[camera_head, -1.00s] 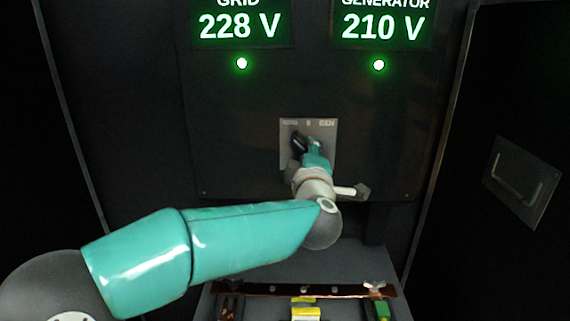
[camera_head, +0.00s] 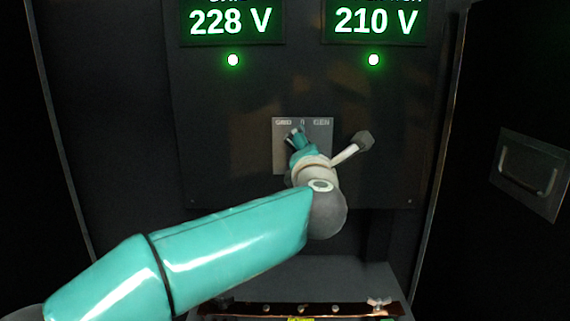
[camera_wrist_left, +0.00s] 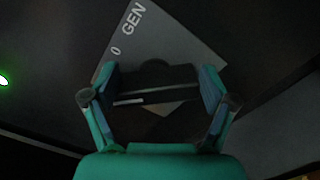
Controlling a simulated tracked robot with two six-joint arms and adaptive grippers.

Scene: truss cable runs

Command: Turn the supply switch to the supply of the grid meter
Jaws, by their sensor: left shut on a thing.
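The supply switch plate (camera_head: 320,150) is a grey square marked GRID, 0 and GEN, left to right. My left gripper (camera_head: 297,137) is at the plate's left half in the head view, tilted toward GRID. In the wrist view, the left gripper (camera_wrist_left: 160,88) is shut on the dark switch handle (camera_wrist_left: 155,92), one finger at each end. The handle's white line runs across, its left end on the side away from GEN. The gripper hides much of the handle in the head view. The grid meter (camera_head: 231,22) reads 228 V. My right gripper is not in view.
The generator meter (camera_head: 374,22) reads 210 V. A green lamp (camera_head: 233,60) glows under the grid meter, and another (camera_head: 373,60) under the generator meter. A copper bar (camera_head: 310,309) lies below the panel. A handled plate (camera_head: 530,172) is on the right wall.

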